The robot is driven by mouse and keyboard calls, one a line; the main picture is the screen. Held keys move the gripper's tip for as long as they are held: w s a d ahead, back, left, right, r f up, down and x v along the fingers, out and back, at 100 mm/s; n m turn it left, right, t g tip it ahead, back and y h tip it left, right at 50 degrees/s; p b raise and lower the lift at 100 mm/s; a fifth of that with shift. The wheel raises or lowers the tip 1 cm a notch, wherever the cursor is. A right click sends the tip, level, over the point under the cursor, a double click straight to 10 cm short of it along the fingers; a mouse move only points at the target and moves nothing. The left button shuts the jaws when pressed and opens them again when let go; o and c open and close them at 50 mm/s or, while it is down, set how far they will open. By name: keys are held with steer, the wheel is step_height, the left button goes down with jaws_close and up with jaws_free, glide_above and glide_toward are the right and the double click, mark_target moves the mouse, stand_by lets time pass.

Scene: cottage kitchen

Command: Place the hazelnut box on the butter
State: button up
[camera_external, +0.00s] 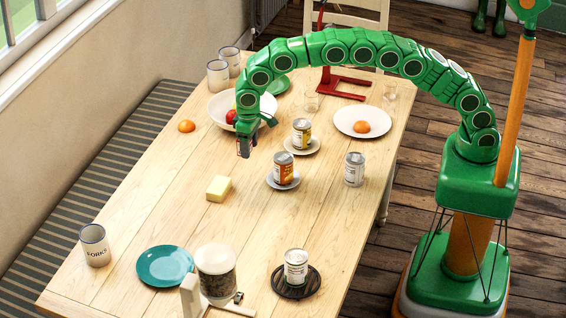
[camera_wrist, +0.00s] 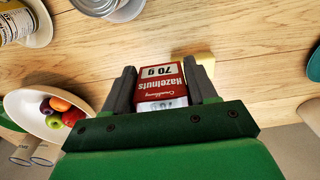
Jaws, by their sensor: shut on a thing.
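The hazelnut box (camera_wrist: 161,88) is red and white with "Hazelnuts 70 g" on it. In the wrist view it sits between the two fingers of my gripper (camera_wrist: 160,70), which is shut on it. In the external view my gripper (camera_external: 245,148) hangs above the table, and I cannot make out the box there. The butter (camera_external: 219,188) is a pale yellow block lying on the bare table, below and slightly left of my gripper in the picture. In the wrist view a part of the butter (camera_wrist: 206,60) shows beyond the box and right finger; the rest is hidden.
A white fruit bowl (camera_external: 223,112) stands behind my gripper. An orange (camera_external: 187,126) lies left of it. Cans on saucers (camera_external: 283,169) (camera_external: 301,135) and a bare can (camera_external: 354,169) stand to the right. A teal plate (camera_external: 165,266) lies in front. The table around the butter is clear.

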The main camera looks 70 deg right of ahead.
steer(key=shift+w+a+f, duration=0.3)
steer(key=shift+w+f, duration=0.15)
steer(key=shift+w, duration=0.3)
steer(key=shift+w+a+f, duration=0.3)
steer(key=shift+w+f, duration=0.15)
steer(key=shift+w, duration=0.3)
glide_above(226, 180)
steer(key=shift+s+f, duration=0.15)
steer(key=shift+f, duration=1.15)
steer(key=shift+s+f, duration=0.1)
steer(key=shift+f, duration=1.15)
steer(key=shift+w+f, duration=0.2)
steer(key=shift+f, duration=0.1)
steer(key=shift+f, duration=1.4)
steer(key=shift+f, duration=0.15)
steer(key=o, duration=1.1)
steer(key=shift+c, duration=0.2)
